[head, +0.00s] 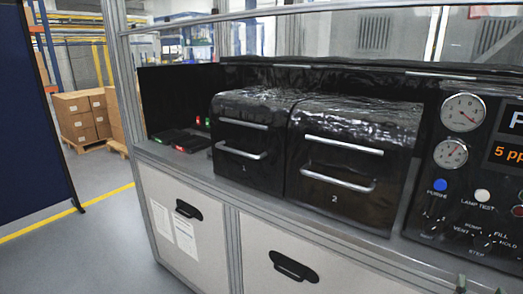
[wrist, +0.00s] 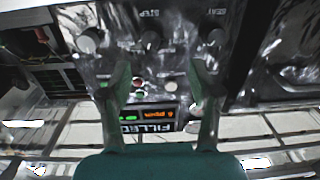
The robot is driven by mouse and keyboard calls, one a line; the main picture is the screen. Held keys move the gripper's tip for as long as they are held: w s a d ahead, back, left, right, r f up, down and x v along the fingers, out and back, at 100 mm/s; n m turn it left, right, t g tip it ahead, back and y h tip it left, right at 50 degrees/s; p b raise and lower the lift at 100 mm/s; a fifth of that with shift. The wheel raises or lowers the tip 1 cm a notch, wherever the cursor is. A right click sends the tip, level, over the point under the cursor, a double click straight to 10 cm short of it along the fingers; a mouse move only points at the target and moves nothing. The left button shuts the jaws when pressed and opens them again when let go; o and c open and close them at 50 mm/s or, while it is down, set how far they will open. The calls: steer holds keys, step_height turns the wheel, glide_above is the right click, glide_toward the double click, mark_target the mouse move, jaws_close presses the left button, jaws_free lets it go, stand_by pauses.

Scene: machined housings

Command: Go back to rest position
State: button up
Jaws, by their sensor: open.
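My gripper (wrist: 162,82) shows in the wrist view, with its two greenish fingers spread apart. Nothing is between the fingertips. Behind them is a dark control panel (wrist: 120,42), seen upside down, with knobs, small buttons and a lit display (wrist: 157,114). I cannot tell if the fingers touch the panel. In the head view, I cannot make out my gripper clearly.
Two black housings marked 1 (head: 240,145) and 2 (head: 345,165) stand on the grey bench (head: 290,220). The gauge panel (head: 455,205) is at the right. Small lit devices (head: 180,141) lie left. Floor (head: 105,240) is open at left, beside a dark blue partition (head: 30,130).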

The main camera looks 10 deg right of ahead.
steer(key=s+a+f+n+t+y, duration=0.25)
steer(key=a+f, duration=0.45)
steer(key=a, duration=0.4)
steer(key=s+a+f+n+t+y, duration=0.1)
steer(key=s+a+f+n+y, duration=0.2)
steer(key=a+f, duration=0.65)
steer(key=s+a+f+n+y, duration=0.1)
steer(key=s+a+n+y, duration=0.3)
steer(key=s+a, duration=0.9)
steer(key=shift+s+a+f+g+y, duration=0.2)
steer(key=shift+s+a+g+y, duration=0.15)
steer(key=shift+s+y, duration=1.75)
steer(key=shift+s+h, duration=0.2)
steer(key=shift+h, duration=0.05)
